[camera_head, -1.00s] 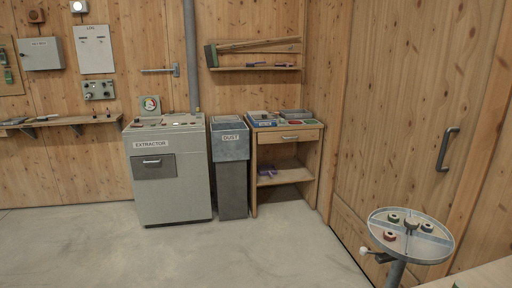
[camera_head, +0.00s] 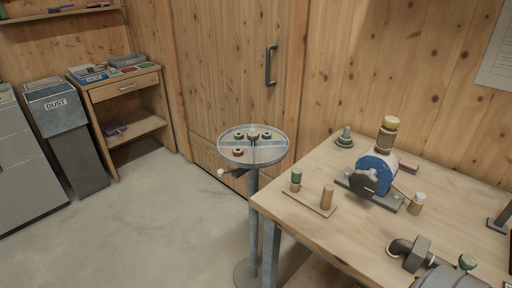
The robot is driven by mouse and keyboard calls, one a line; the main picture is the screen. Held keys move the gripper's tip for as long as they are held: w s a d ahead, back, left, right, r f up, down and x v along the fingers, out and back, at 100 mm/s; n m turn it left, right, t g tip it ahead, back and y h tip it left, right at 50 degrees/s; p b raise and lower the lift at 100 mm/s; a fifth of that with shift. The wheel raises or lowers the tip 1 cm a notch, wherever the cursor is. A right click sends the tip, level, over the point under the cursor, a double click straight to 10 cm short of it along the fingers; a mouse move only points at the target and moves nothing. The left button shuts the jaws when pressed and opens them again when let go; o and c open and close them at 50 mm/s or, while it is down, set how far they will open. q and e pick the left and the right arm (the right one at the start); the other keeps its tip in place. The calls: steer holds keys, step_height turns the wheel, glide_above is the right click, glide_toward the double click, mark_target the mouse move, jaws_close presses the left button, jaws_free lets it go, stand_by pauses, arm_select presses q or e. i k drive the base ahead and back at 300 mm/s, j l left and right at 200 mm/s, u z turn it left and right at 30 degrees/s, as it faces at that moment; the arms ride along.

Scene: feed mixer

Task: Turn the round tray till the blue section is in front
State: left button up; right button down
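The round tray (camera_head: 262,155) is a grey metal disc on a grey post (camera_head: 254,215), between the wooden door and the workbench. Thin dividers split it into sections around a central knob (camera_head: 253,134). Small round parts sit in it: a green one (camera_head: 239,135) at the back left, a red one (camera_head: 238,152) at the front left and a dark, perhaps bluish one (camera_head: 267,136) at the back right. I cannot clearly tell which section is blue. A white-tipped lever (camera_head: 221,172) sticks out left below the tray. Neither of my grippers is in view.
A workbench (camera_head: 345,225) stands close right of the tray, with a blue-bodied machine (camera_head: 374,173) and a small peg board (camera_head: 309,200) on it. A door handle (camera_head: 271,65) is behind the tray. The floor (camera_head: 150,225) to the left is clear.

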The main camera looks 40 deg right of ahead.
mark_target(258, 153)
steer(key=i+j, duration=0.25)
steer(key=i, duration=0.3)
steer(key=i+z, duration=0.1)
steer(key=z, duration=0.35)
steer(key=j+z, duration=0.15)
steer(key=z, duration=0.25)
steer(key=i+j+z, duration=0.1)
steer(key=z, duration=0.35)
